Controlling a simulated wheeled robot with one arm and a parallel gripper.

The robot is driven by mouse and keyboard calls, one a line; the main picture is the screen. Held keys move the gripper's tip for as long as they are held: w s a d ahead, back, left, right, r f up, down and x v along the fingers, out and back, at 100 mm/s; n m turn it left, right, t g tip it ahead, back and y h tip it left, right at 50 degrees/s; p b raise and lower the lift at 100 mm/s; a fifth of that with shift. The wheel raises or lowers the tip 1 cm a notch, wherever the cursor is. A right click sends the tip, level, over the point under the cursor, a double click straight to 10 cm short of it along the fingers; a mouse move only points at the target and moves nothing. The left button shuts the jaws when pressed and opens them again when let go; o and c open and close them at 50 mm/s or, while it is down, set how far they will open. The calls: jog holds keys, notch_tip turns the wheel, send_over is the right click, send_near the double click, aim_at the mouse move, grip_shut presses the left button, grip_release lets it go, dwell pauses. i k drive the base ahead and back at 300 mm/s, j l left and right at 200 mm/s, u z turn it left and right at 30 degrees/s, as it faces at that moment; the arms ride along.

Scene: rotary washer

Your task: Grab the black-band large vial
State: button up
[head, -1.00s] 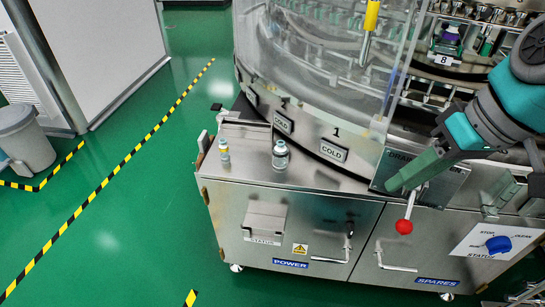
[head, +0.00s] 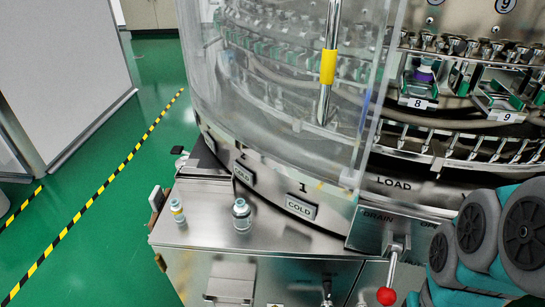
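Two vials stand upright on the steel ledge (head: 205,240) at the front left of the washer. The larger vial (head: 241,214) is grey-white with a dark band near its top. The smaller vial (head: 177,210), to its left, has a yellow band. Nothing touches either vial. My arm shows only as teal and grey links (head: 500,235) at the lower right, well right of the vials. My gripper's fingers are out of view.
A curved clear guard and COLD-labelled steel rim (head: 301,207) rise behind the ledge. A red-knobbed lever (head: 387,296) stands right of the vials, between them and my arm. A holder at slot 8 (head: 418,103) carries a purple-topped item. Green floor is open at left.

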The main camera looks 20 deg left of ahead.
aim_at(241, 210)
jog(key=u, duration=1.4)
jog(key=z, duration=0.25)
jog(key=j+z, duration=0.75)
jog(key=k+j+z, duration=0.1)
jog(key=j+z, duration=0.25)
jog(key=k+j, duration=0.15)
jog(key=j, duration=0.3)
jog(key=k+j+z, duration=0.1)
jog(key=j, duration=0.3)
jog(key=k+j+z, duration=0.1)
jog(key=j, duration=0.35)
jog(key=k+j, duration=0.3)
jog(key=k+j+z, duration=0.1)
jog(key=j, duration=0.4)
jog(key=k, duration=0.05)
